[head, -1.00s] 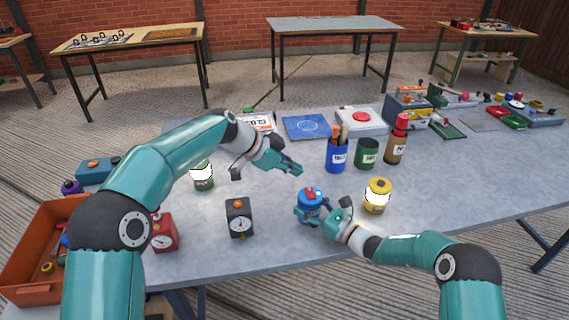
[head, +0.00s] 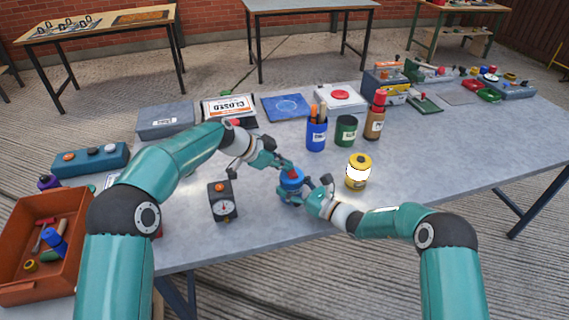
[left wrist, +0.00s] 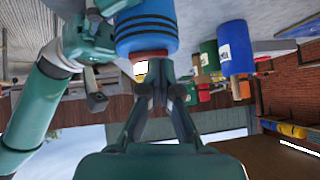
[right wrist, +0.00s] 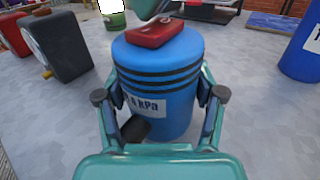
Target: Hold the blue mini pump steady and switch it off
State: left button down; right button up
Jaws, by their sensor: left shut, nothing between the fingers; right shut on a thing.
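The blue mini pump (head: 291,185) stands upright near the table's front edge, with black bands and a red rocker switch (right wrist: 155,32) on top. My right gripper (head: 304,192) is shut on the pump's body, one finger on each side, as the right wrist view of the pump (right wrist: 160,75) shows. My left gripper (head: 286,167) is shut and empty, its fingertips right at the red rocker; contact is hard to tell. In the left wrist view the pump (left wrist: 146,30) appears inverted above the closed fingers (left wrist: 155,75). The pump's light cannot be made out.
A dark gauge box (head: 222,203) stands left of the pump, and a yellow can (head: 358,173) stands to the right. Behind are a blue pen cup (head: 316,135), a green cup (head: 346,131) and a brown holder (head: 375,124). An orange bin (head: 20,292) sits at the left.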

aim_at(286, 179)
pick_arm(q)
jog(key=shift+f, duration=0.2)
jog(key=shift+s, duration=0.1)
jog(key=shift+s+d, duration=0.25)
jog(key=shift+s, duration=0.4)
jog(key=shift+r, duration=0.2)
jog(key=r, duration=0.4)
jog(key=shift+s+r, duration=0.15)
jog(key=shift+s, duration=0.15)
jog(key=v, duration=0.9)
jog(key=shift+a, duration=0.2)
jog(key=shift+r, duration=0.1)
jog(key=shift+w+r, duration=0.15)
jog(key=shift+w, duration=0.5)
